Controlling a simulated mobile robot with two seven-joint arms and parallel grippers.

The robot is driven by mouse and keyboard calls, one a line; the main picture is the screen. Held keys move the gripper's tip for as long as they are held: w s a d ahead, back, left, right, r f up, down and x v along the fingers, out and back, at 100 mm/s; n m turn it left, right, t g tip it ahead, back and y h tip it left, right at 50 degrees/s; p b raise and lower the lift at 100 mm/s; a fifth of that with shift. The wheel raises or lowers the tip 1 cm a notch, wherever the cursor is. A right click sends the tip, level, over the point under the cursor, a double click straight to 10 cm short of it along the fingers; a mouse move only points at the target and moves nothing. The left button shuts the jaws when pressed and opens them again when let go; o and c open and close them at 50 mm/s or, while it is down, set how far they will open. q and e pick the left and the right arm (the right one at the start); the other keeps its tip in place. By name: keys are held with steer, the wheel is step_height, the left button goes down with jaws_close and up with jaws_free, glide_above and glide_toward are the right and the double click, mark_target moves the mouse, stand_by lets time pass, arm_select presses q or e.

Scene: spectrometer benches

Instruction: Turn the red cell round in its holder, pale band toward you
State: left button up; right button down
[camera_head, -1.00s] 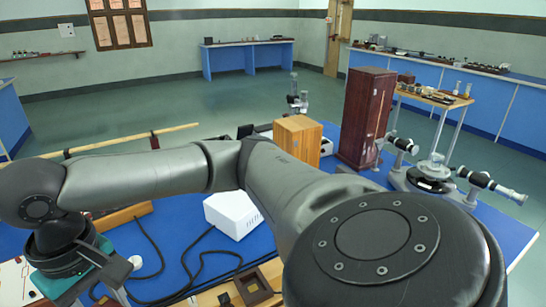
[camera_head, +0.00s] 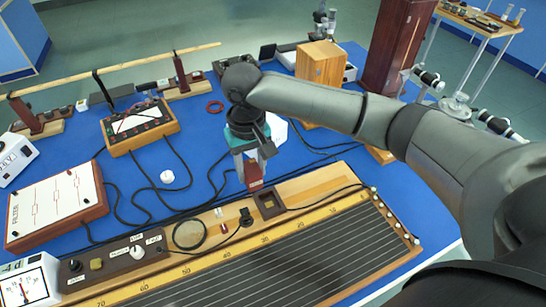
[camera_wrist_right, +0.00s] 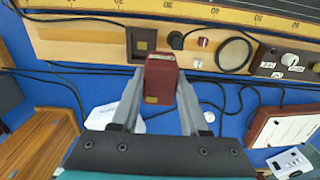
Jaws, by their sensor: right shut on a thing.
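The red cell (camera_head: 255,184) hangs upright between the fingers of my right gripper (camera_head: 252,168), which is shut on it. In the right wrist view the cell (camera_wrist_right: 161,72) sits between the two grey fingertips of the gripper (camera_wrist_right: 160,92), and a small tan patch shows on its lower face. The holder (camera_head: 268,203) is a dark brown square frame with an opening, on the wooden board. The cell is above and just behind it, apart from it; the holder (camera_wrist_right: 142,42) looks empty in the wrist view. My left gripper is not in view.
The long wooden board with a striped scale (camera_head: 290,245) fills the front. A round lens ring (camera_head: 188,234) and small knobs are left of the holder. Black cables cross the blue bench behind. A wooden box (camera_head: 320,68) and white box (camera_head: 277,131) stand farther back.

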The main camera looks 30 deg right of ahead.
arm_select(q)
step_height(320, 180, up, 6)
steer(key=p, duration=0.5)
arm_select(e)
steer(key=shift+d+f+b, duration=0.7)
steer(key=shift+f+b, duration=0.3)
steer(key=shift+f, duration=0.75)
steer(key=shift+d+f+b, duration=0.7)
steer(key=shift+f+b, duration=0.35)
steer(key=shift+f, duration=0.65)
steer(key=shift+d+f+b, duration=0.7)
steer(key=shift+f+b, duration=0.3)
steer(key=shift+f, duration=0.75)
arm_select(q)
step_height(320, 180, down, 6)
arm_select(e)
steer(key=shift+w+f, duration=0.1)
steer(key=shift+f, duration=0.85)
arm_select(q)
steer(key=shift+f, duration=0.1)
arm_select(e)
steer(key=shift+c, duration=1.6)
jaws_free()
arm_select(q)
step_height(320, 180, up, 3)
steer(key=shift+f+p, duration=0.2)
steer(key=shift+p, duration=0.85)
arm_select(e)
step_height(320, 180, up, 15)
steer(key=shift+r, duration=0.15)
